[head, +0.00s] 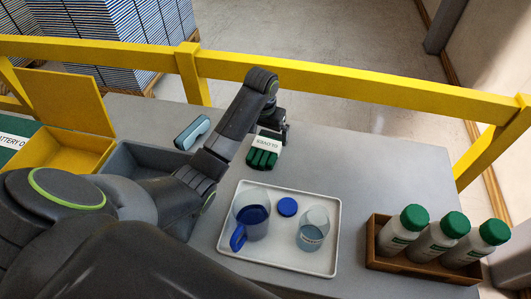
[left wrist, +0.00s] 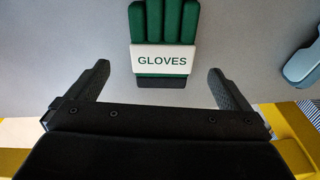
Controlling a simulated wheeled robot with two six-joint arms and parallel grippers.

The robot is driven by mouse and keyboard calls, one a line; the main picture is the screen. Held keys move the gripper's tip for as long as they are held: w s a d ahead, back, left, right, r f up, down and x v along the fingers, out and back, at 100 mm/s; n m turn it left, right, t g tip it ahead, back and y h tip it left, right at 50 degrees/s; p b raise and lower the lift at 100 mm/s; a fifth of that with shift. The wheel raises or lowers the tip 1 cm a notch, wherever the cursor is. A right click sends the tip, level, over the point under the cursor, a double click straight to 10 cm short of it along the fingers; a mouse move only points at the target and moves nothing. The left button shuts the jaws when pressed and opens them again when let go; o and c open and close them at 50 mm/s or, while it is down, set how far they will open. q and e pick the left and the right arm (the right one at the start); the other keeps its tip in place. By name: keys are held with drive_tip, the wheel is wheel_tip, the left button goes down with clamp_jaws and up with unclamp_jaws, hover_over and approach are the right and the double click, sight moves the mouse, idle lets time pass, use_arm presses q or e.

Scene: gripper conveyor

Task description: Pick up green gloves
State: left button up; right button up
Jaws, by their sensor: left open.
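The green gloves (head: 263,156) lie on the grey table with a white band lettered GLOVES. In the left wrist view the gloves (left wrist: 163,25) are at the top middle, fingers pointing up, with a dark cuff below the band. My left gripper (head: 277,130) is at the cuff end of the gloves in the head view, partly hidden by its own arm. In the left wrist view its two fingers (left wrist: 158,78) are spread wide and empty, with the gloves ahead of and between them, apart from both. My right gripper is not seen.
A white tray (head: 228,244) holds a pitcher, a beaker and a blue lid. A wooden crate (head: 375,262) of green-capped bottles stands at right. A blue-grey object (head: 192,132), a grey bin (head: 128,150) and an open yellow box (head: 50,155) are at left. A yellow rail (head: 350,87) runs behind.

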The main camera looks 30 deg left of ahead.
sight(265, 148)
use_arm(q)
drive_tip(key=shift+w+f, duration=0.1)
drive_tip(key=shift+f, duration=0.75)
drive_tip(key=shift+f+p, duration=0.3)
drive_tip(key=shift+f, duration=0.25)
drive_tip(key=f, duration=0.3)
drive_tip(key=shift+a+f+p, duration=0.2)
drive_tip(key=shift+p, duration=0.2)
drive_tip(key=shift+w+f, duration=0.15)
drive_tip(key=shift+f, duration=0.4)
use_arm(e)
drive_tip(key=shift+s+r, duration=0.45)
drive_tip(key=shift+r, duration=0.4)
use_arm(q)
drive_tip(key=shift+c, duration=0.4)
drive_tip(key=c, duration=0.8)
